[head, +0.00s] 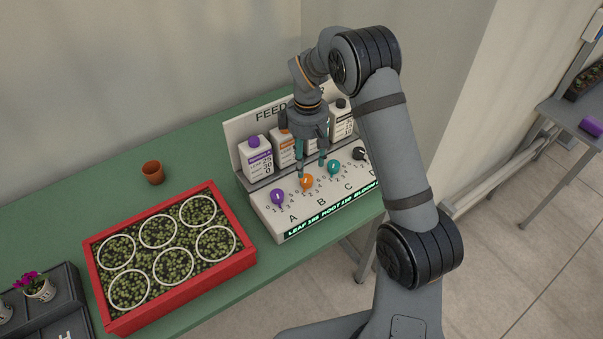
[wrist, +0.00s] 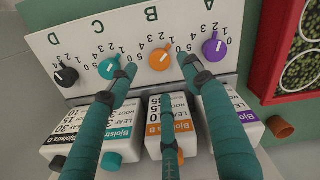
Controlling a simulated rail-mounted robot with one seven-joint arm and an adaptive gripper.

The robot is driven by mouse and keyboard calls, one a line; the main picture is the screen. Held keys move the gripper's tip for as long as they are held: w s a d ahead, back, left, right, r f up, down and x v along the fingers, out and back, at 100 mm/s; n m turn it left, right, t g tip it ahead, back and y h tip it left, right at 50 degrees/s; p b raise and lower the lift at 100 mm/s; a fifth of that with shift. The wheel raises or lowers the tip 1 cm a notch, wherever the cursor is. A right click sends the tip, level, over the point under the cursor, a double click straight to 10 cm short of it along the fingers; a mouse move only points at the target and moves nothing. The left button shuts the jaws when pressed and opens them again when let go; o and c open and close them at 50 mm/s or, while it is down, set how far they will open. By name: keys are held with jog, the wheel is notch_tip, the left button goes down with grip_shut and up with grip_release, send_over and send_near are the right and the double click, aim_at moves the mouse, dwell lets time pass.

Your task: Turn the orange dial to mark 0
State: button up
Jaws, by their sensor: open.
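The orange dial (head: 306,182) is on the white sloping panel (head: 285,215), second from the left, above letter B. In the wrist view the orange dial (wrist: 159,60) has a white pointer line on its face and small digits around it; which mark it points at is too small to tell. My gripper (head: 312,170) is over the panel, fingers pointing down, open and empty. In the wrist view its teal fingers (wrist: 158,72) are spread around the orange dial's place, one on each side and one below; I cannot tell if any touches it.
A purple dial (head: 278,196) and a teal dial (head: 333,167) flank the orange one; a black dial (head: 359,154) is at the right. Labelled bottles (head: 257,155) stand behind. A red tray (head: 180,291) of seedlings and a terracotta pot (head: 153,172) are to the left.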

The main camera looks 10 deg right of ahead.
aim_at(306, 178)
notch_tip(306, 178, down, 6)
jog(key=shift+f+p, duration=0.25)
jog(key=shift+p, duration=0.3)
jog(key=shift+c, duration=1.3)
jog(key=c, duration=0.9)
